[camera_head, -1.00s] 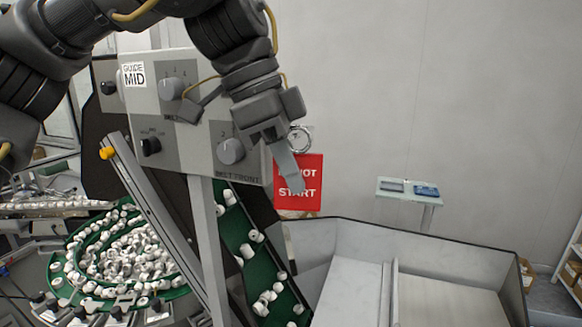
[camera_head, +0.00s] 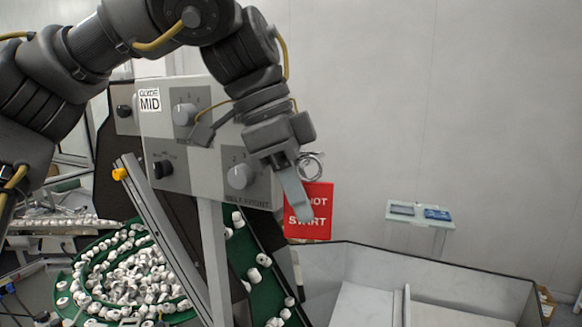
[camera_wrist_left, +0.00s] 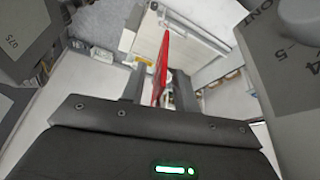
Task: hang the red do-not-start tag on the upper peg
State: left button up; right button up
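The red do-not-start tag (camera_head: 318,213) hangs upright just right of the control box, below a metal ring (camera_head: 312,166). I cannot make out a peg behind the ring. My left gripper (camera_head: 296,197) is at the tag, with a finger in front of its left part, hiding some lettering. In the left wrist view the tag (camera_wrist_left: 161,68) stands edge-on between the two fingertips of my left gripper (camera_wrist_left: 159,88). The fingers are apart, with narrow gaps showing beside the tag. My right gripper is not in view.
The grey control box (camera_head: 213,150) with knobs is close to the left of my gripper. A green conveyor (camera_head: 262,283) with white caps runs below. A pale bin (camera_head: 365,262) stands lower right, and a small glass shelf (camera_head: 425,215) is further right. The wall behind is bare.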

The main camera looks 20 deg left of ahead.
pick_arm(q)
jog(key=v, duration=1)
jog(key=shift+r, duration=0.25)
jog(key=shift+s, duration=0.15)
